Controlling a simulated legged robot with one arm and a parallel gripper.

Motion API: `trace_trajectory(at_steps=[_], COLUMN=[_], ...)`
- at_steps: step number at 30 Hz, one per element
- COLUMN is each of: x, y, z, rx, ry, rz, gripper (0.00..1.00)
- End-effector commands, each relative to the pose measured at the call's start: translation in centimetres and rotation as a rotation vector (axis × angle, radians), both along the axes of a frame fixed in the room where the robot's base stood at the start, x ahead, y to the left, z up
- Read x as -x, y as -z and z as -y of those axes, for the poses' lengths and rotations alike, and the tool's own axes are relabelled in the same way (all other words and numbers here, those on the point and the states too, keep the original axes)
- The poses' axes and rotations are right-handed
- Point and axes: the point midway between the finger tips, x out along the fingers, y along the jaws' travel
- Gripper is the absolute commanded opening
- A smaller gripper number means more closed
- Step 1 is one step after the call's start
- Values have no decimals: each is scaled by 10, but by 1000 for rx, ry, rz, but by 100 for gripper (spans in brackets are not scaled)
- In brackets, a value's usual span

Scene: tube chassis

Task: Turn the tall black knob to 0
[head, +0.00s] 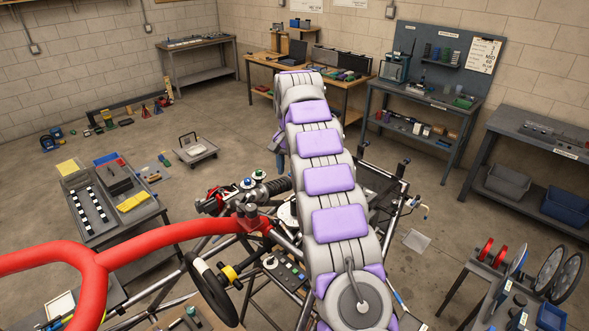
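A small grey control panel (284,271) sits on the tube chassis (262,300), just left of the base of my arm. It carries several small knobs or buttons. They are too small to tell which one is the tall black knob or where it points. My grey and purple arm reaches up and away across the middle of the view. My gripper is not visible; the far end of the arm is hidden behind its own links.
A black steering wheel (213,289) and a red padded tube (160,235) lie left of the panel. A grey cart (93,243) stands at left. Workbenches line the back and right walls. Wheels (549,269) stand at lower right. Open floor lies between.

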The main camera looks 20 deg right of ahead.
Motion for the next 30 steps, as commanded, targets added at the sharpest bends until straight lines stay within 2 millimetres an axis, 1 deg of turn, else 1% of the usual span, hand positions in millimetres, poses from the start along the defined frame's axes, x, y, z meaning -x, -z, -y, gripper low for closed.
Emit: trace_trajectory(at_steps=[17, 30], x=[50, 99], y=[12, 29], z=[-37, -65], rx=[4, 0], ry=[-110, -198], rz=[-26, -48], gripper=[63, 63])
